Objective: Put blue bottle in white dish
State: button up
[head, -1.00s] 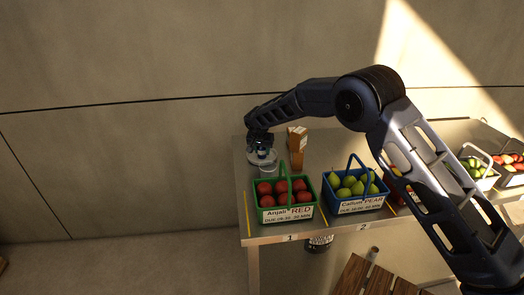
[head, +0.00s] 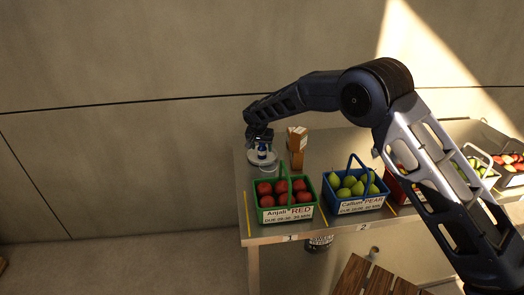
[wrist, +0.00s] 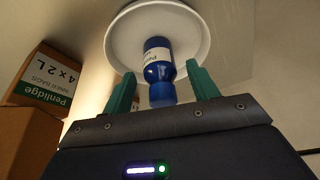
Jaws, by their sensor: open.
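The blue bottle (head: 262,149) with a white label stands in the white dish (head: 250,157) at the back left of the metal table. In the wrist view the bottle (wrist: 158,65) shows against the round white dish (wrist: 122,38), its blue end pointing toward my gripper. My gripper (wrist: 160,82) is open, its two green fingers apart on either side of the bottle's near end, with gaps visible. In the head view my gripper (head: 259,137) is just above and behind the bottle. The fingertips are hard to make out there.
A green basket of red fruit (head: 286,199) and a blue basket of pears (head: 353,190) stand along the front. Brown boxes (wrist: 42,85) show left in the wrist view.

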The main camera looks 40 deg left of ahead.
jog(key=v, duration=0.9)
